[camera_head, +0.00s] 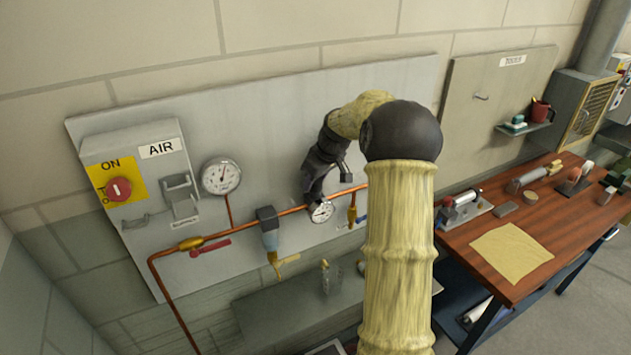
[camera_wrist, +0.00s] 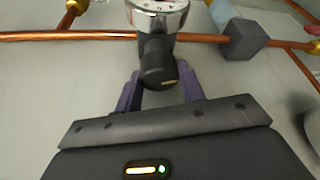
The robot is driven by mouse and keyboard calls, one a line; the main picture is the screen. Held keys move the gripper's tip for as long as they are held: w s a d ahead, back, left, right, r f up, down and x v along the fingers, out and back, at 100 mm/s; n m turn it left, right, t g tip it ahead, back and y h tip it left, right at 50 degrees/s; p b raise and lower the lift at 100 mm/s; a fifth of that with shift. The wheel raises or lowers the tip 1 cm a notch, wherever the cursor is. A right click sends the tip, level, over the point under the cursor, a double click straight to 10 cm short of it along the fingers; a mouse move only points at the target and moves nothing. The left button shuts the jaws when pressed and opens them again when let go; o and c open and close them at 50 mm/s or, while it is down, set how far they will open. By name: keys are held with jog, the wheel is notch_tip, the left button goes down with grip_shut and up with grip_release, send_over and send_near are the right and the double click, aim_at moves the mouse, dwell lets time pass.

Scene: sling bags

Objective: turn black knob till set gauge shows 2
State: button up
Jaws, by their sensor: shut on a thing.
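The black knob (camera_wrist: 157,65) sits between the two purple-grey fingers of my gripper (camera_wrist: 160,84) in the wrist view. The fingers are shut on it, and a small yellow mark shows on its end. The set gauge (camera_wrist: 158,12) is just above the knob in the wrist view, cut off by the top edge. In the head view the white-faced set gauge (camera_head: 321,212) shows beside my gripper (camera_head: 313,193), too small to read its needle. My gripper hides the knob there.
A copper pipe (camera_head: 285,211) runs along the grey wall panel. A larger gauge (camera_head: 221,177), a filter with a blue bowl (camera_head: 269,230) and a red-handled valve (camera_head: 210,247) are to the left. A wooden workbench (camera_head: 475,248) stands at right.

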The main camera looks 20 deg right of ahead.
jog(key=shift+n, duration=0.5)
jog(key=o, duration=1)
jog(key=shift+r, duration=0.1)
jog(key=b+v, duration=0.3)
jog(key=v, duration=1.4)
jog(key=shift+w+d+r+b, duration=0.15)
jog(key=shift+b, duration=0.2)
